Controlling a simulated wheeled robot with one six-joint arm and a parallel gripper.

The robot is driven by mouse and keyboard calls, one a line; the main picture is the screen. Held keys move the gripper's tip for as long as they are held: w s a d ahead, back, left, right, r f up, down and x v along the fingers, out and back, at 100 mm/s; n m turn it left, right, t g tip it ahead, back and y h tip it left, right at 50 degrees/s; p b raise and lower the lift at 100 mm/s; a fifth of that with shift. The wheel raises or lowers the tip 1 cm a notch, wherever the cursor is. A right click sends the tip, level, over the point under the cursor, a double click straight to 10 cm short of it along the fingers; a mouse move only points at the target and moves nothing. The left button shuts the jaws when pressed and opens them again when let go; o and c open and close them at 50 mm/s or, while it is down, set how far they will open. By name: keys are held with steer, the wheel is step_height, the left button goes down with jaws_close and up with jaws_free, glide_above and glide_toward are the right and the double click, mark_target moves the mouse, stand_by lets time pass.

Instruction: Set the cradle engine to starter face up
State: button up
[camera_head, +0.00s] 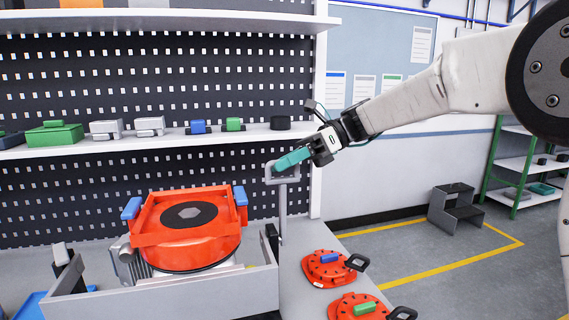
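The cradle engine (190,245) sits low at the left, a grey body with a round orange housing. An orange frame (150,239) with blue blocks at its sides surrounds its top. A black disc with a grey centre faces up inside the frame. Grey cradle walls (170,303) stand around the engine. I cannot tell which engine face is the starter face. My gripper (311,153) is above and right of the engine, apart from it, by the grey loop (282,178) atop a post. A teal piece (292,159) lies at its fingertips; whether it is gripped is unclear.
Two orange discs, one with a blue block (328,268) and one with a green block (358,308), lie on the bench at right. Shelves (150,143) with small parts stand behind. A grey step stool (456,208) stands on open floor at right.

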steer(key=v, duration=0.7)
steer(key=shift+d, duration=0.25)
steer(key=shift+w, duration=0.15)
steer(key=s+d+f+n+t+h, duration=0.2)
steer(key=s+d+f+n+h, duration=0.3)
steer(key=f, duration=0.4)
steer(key=s+d+f+n+t+h, duration=0.2)
steer(key=s+d, duration=0.4)
steer(key=s, duration=0.3)
steer(key=s+d+f+n+t+h, duration=0.2)
steer(key=s+d+n, duration=0.3)
steer(key=s, duration=0.5)
steer(key=s+d+f+n+t+h, duration=0.2)
steer(key=s+d+f+n+h, duration=0.1)
steer(key=s+d, duration=0.6)
steer(key=shift+s+n, duration=0.6)
steer(key=shift+n, duration=0.1)
